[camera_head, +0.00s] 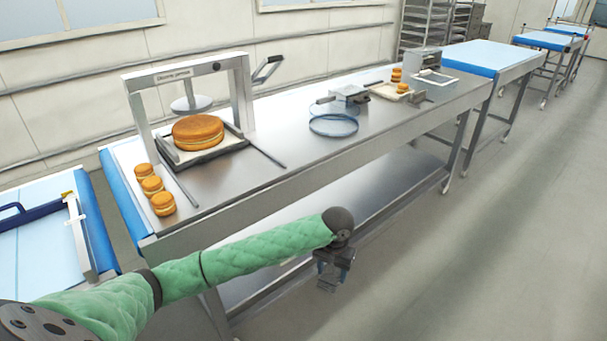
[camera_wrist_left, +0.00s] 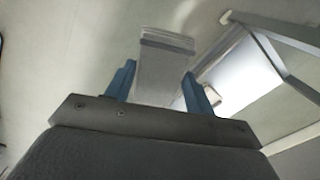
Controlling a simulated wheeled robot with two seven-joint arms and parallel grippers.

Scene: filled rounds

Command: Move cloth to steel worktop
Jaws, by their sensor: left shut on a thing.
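My left gripper (camera_head: 330,277) hangs at the end of the green-sleeved arm, in front of the steel worktop (camera_head: 262,170) and below the level of its top. My right gripper is in neither view.
The worktop carries a press with a large cake (camera_head: 198,130), several small cakes (camera_head: 152,185), blue rings (camera_head: 333,124) and a tray (camera_head: 390,91). Its front middle is bare. A lower shelf (camera_head: 375,192) runs beneath. Floor lies open to the right.

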